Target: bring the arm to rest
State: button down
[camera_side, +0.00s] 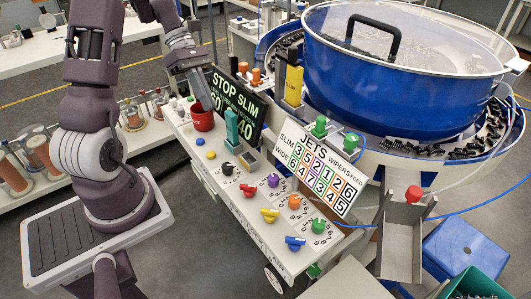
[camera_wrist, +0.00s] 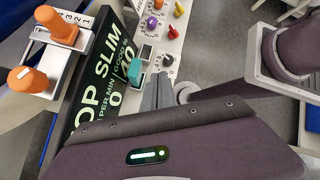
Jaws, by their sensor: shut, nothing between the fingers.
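My gripper (camera_side: 206,103) is shut and empty. It points down above the console, close to the red cup (camera_side: 202,118) and left of the black STOP SLIM display (camera_side: 236,106). From the side view I cannot tell whether the fingertips are over the cup or beside it.
The console carries several coloured knobs (camera_side: 273,180) and a tilted JETS board (camera_side: 319,165). A big blue bowl (camera_side: 395,95) with a clear lid stands behind. Orange-topped controls (camera_wrist: 56,26) stand beside the display. Open floor (camera_side: 180,240) lies in front of the console.

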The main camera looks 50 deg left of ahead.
jog(key=s+d+r+m+t+y, duration=0.2)
jog(key=s+d+r+m, duration=0.4)
jog(key=d+m, duration=0.4)
jog(key=s+d+r+m+t+y, duration=0.3)
jog(key=s+d+r+m+y, duration=0.2)
jog(key=d+m, duration=0.5)
jog(key=s+r+m, duration=0.1)
jog(key=m, duration=0.3)
jog(key=shift+r, duration=0.35)
jog(key=shift+d, duration=0.1)
